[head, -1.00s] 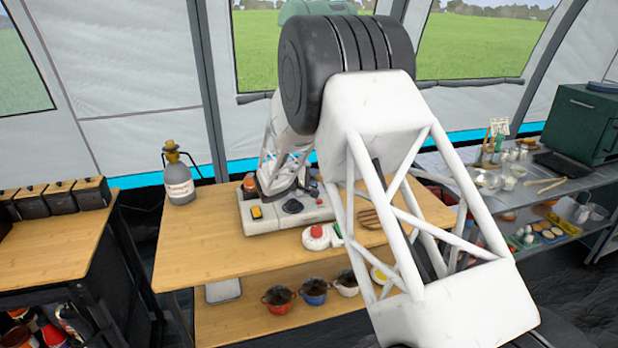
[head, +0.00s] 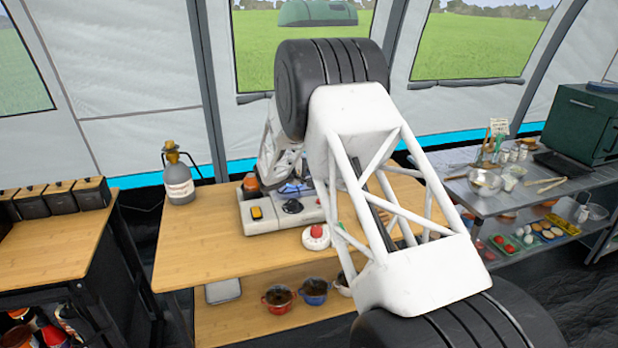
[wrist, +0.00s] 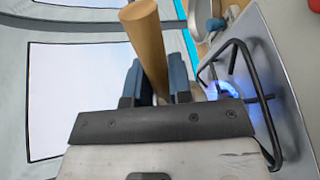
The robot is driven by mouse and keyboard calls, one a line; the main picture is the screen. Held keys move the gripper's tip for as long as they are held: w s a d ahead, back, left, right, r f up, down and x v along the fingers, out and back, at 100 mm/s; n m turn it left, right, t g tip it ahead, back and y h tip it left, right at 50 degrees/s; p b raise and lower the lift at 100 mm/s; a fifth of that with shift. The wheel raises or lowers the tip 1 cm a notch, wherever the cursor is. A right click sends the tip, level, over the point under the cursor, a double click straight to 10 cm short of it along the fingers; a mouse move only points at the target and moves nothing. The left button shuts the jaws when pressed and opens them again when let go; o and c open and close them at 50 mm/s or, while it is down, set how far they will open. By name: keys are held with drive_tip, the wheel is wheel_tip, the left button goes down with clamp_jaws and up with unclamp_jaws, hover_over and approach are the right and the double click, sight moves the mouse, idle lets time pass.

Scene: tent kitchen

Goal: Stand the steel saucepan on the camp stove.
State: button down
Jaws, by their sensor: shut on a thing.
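The camp stove (head: 258,228) is a pale grey box with knobs on the wooden table. A blue flame and a black wire pan support (wrist: 270,97) show on it at the right of the wrist view. My gripper (wrist: 155,72) is shut on a round wooden handle (wrist: 143,28), which I take for the steel saucepan's. The pan's body shows in neither view, so I cannot tell whether it touches the stove. The gripper is beside the burner in the wrist view. In the head view my arm hides the gripper and part of the stove.
A round white item with a red top (head: 316,236) sits in front of the stove. Red (head: 278,297) and blue (head: 314,290) pots are on the lower shelf. The table's left front is clear.

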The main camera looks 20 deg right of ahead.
drive_tip(key=shift+f, duration=1.7)
drive_tip(key=shift+f, duration=0.1)
drive_tip(key=c, duration=1)
unclamp_jaws()
drive_tip(key=shift+f, duration=0.1)
drive_tip(key=shift+c, duration=0.2)
drive_tip(key=shift+a+r, duration=0.1)
drive_tip(key=shift+r, duration=0.1)
drive_tip(key=v, duration=1.2)
